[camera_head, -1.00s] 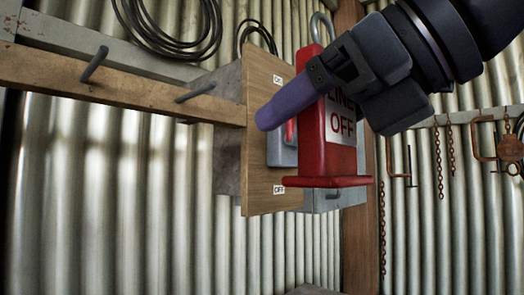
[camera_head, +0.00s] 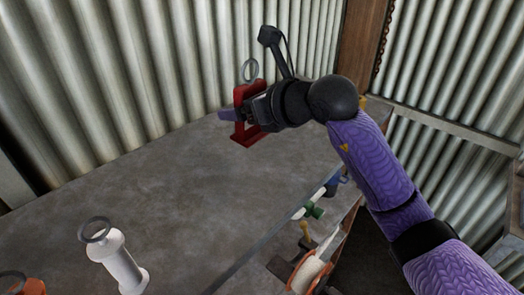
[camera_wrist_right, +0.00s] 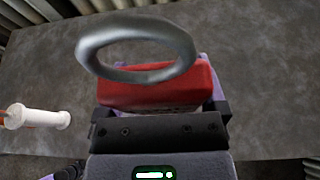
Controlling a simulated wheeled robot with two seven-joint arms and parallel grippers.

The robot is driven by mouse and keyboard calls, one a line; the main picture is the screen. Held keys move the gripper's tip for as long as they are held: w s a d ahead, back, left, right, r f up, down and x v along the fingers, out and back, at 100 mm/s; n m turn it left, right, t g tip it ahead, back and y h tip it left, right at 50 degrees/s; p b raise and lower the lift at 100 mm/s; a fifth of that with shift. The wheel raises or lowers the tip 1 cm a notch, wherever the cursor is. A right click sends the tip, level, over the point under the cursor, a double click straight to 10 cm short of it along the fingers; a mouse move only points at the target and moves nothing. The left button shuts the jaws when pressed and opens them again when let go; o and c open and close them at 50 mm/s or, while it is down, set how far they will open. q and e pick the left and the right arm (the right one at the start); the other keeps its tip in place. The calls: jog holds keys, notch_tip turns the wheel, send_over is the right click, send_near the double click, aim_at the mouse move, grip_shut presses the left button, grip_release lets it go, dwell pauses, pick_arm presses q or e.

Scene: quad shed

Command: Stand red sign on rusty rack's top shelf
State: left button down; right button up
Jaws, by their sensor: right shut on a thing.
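My right gripper (camera_head: 243,116) is shut on the red sign (camera_head: 249,136), which has a flat red base and a grey metal ring on top. The sign hangs above a grey tabletop, in front of the corrugated wall, roughly upright. In the right wrist view the sign (camera_wrist_right: 155,92) is between the fingers, with its ring nearest the camera. The sign's lettering is not visible now. My left gripper is not in view. I cannot make out the rusty rack in these views.
A white cylinder with a ring (camera_head: 122,266) stands on the grey tabletop (camera_head: 170,195) at the front left; an orange object (camera_head: 27,286) is beside it. Small coloured items and a reel (camera_head: 308,272) line the table's right side. The tabletop's middle is clear.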

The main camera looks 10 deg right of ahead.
jog(key=shift+h, duration=0.3)
jog(key=f, duration=0.8)
jog(key=d+f, duration=0.1)
jog(key=f, duration=0.3)
jog(key=shift+f, duration=0.75)
